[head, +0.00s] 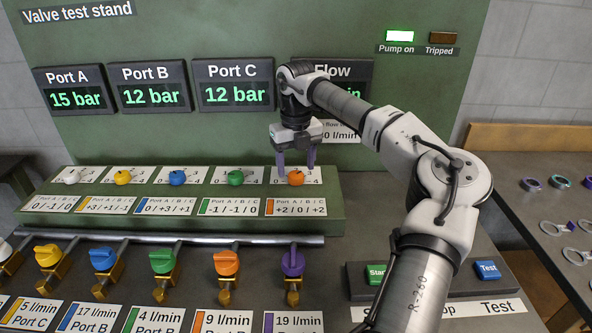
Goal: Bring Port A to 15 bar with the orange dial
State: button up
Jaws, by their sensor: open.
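The orange dial (296,178) is the rightmost knob on the raised green panel, with a card below it reading +2 / 0 / +2. My gripper (296,166) points down with its two fingers apart, one on each side of the orange dial. Whether the fingers touch the dial I cannot tell. The Port A display (75,90) reads 15 bar in green. The Port B display (149,89) and the Port C display (233,85) both read 12 bar.
White, yellow, blue and green dials stand left of the orange one. Several coloured valve handles (227,264) line the pipe in front. The Flow display (343,78) is partly hidden by my arm. The Pump on lamp (400,36) is lit; the Tripped lamp (442,38) is dark.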

aim_at(296, 174)
notch_tip(296, 174, up, 12)
jog(key=shift+f+b, duration=0.15)
jog(key=shift+b, duration=0.2)
